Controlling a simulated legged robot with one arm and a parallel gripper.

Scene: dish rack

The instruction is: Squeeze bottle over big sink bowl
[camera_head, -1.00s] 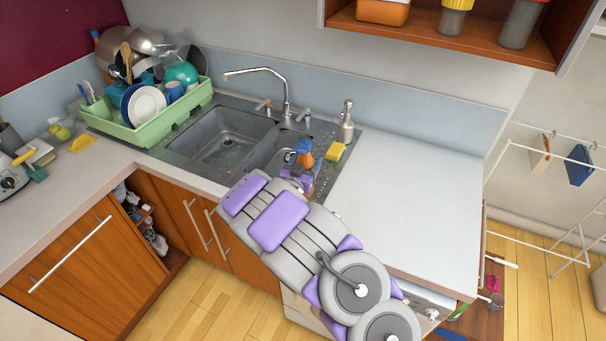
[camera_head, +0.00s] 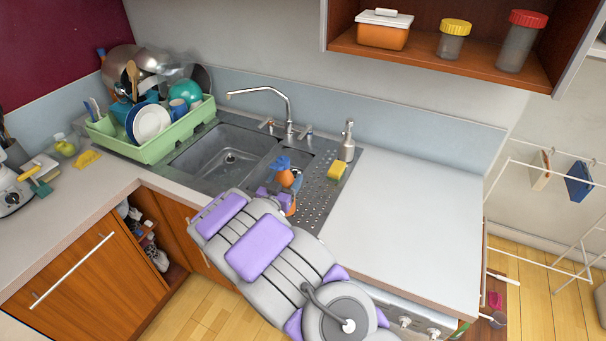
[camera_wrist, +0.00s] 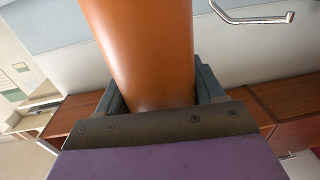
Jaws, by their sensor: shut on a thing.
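An orange bottle with a blue top (camera_head: 286,178) is held in my gripper (camera_head: 276,195) above the right part of the sink. In the wrist view the orange bottle (camera_wrist: 140,45) fills the space between the jaws of my gripper (camera_wrist: 155,92), which is shut on it. The bottle's lower part is mostly hidden by my arm in the head view. The big sink bowl (camera_head: 205,152) is the left, larger basin and looks empty. The bottle is to the right of this bowl, nearer the small bowl and drainboard.
A faucet (camera_head: 285,100) arches behind the bowls. A soap dispenser (camera_head: 347,142) and yellow sponge (camera_head: 337,171) stand at the sink's right. A green dish rack (camera_head: 165,143) full of dishes borders the left. The right counter (camera_head: 410,200) is clear.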

